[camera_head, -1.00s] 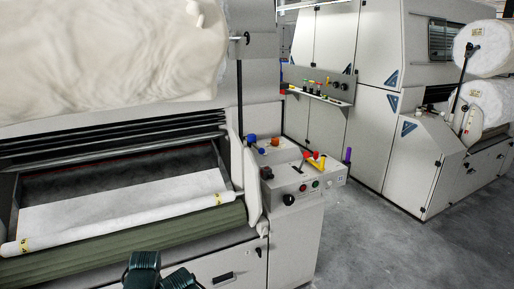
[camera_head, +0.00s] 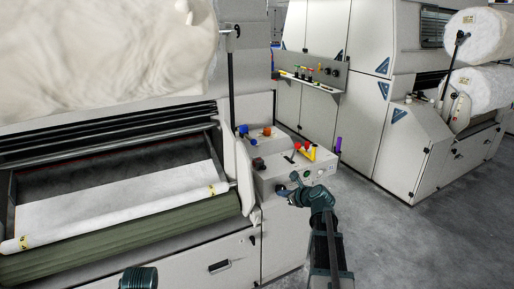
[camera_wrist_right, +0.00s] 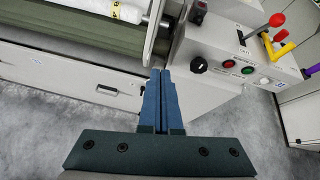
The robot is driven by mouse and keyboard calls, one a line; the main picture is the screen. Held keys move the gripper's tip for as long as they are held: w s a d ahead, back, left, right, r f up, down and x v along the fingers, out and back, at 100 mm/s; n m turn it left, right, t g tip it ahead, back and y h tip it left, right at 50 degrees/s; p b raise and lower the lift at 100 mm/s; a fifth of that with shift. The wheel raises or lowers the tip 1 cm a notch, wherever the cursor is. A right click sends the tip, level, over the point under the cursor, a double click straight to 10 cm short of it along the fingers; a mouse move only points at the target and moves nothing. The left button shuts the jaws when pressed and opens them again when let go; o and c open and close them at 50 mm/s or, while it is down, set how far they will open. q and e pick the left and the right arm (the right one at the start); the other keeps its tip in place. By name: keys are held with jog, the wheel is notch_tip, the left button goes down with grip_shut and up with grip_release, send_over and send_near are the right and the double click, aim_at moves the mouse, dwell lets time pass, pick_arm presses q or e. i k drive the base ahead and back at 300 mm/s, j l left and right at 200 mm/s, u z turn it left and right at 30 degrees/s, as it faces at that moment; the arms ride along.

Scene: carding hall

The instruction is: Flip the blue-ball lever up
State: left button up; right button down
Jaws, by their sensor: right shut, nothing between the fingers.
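The blue-ball lever (camera_head: 243,130) stands on top of the grey control box at the machine's right end. Its ball shows, but its stem is too small to read clearly. It does not show in the right wrist view. My right gripper (camera_head: 283,190) is in front of the control box's front panel, lower than the blue ball and to its right. In the right wrist view its two blue fingers (camera_wrist_right: 161,75) are together and empty, pointing toward the box's lower left edge. My left gripper's fingers are out of view; only a dark teal arm part shows at the bottom.
An orange knob (camera_head: 267,131), a red-ball lever (camera_head: 297,146) and a yellow handle (camera_head: 310,154) stand near the blue ball. The front panel carries a black knob (camera_wrist_right: 199,65) and red and green buttons. A white web roll (camera_head: 120,215) lies left. Open floor (camera_head: 410,240) is at right.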

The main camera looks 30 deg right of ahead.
aim_at(253, 142)
jog(key=i+l, duration=0.1)
jog(key=i, duration=0.55)
jog(key=i+l+z, duration=0.1)
jog(key=i, duration=0.55)
